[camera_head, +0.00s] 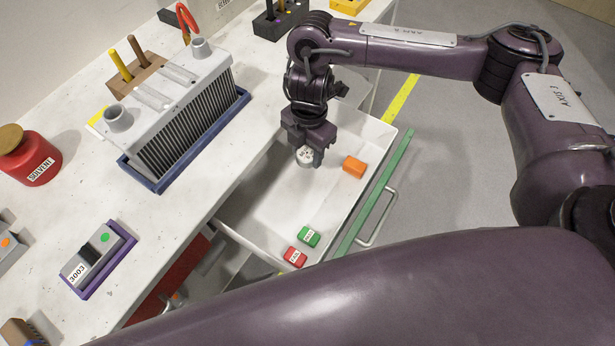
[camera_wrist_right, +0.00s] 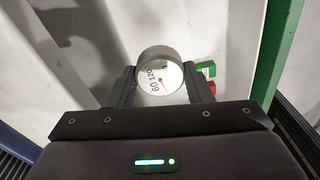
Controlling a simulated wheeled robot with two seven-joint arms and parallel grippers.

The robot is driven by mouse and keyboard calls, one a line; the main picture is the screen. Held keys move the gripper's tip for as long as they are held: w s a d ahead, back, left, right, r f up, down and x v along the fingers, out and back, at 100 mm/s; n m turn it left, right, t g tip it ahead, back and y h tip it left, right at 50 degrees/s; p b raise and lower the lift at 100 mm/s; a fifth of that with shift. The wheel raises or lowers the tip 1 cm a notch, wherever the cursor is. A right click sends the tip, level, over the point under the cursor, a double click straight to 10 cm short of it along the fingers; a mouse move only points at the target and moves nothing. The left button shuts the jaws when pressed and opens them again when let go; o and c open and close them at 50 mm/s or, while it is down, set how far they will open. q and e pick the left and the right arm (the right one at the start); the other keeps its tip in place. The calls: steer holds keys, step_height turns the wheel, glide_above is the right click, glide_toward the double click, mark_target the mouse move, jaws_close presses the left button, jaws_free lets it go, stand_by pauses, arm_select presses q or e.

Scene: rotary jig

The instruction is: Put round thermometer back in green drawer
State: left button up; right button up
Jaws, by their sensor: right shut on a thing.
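The round thermometer (camera_head: 305,156) has a pale dial face and a metal rim. It also shows in the right wrist view (camera_wrist_right: 160,76), dial towards the camera. My right gripper (camera_head: 307,152) is shut on it, with one finger on each side. The gripper is over the open drawer (camera_head: 270,205), which has a white inside and a green front (camera_head: 377,195) with a metal handle. I cannot tell whether the thermometer touches the drawer floor. My left gripper is not in view; a large purple arm link of mine covers the bottom of the head view.
In the drawer lie an orange block (camera_head: 354,166), a green block (camera_head: 309,237) and a red block (camera_head: 295,257). The drawer's middle floor is clear. On the bench stand a finned grey unit (camera_head: 180,120) in a blue tray, a red canister (camera_head: 30,158) and a code box (camera_head: 92,258).

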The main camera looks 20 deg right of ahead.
steer(key=b, duration=0.3)
glide_above(308, 187)
step_height(308, 187, down, 10)
steer(key=shift+w, duration=0.1)
steer(key=shift+f, duration=0.4)
step_height(308, 187, down, 3)
steer(key=shift+f+b, duration=0.2)
steer(key=shift+b, duration=0.55)
steer(key=o, duration=1.1)
steer(key=shift+f, duration=0.1)
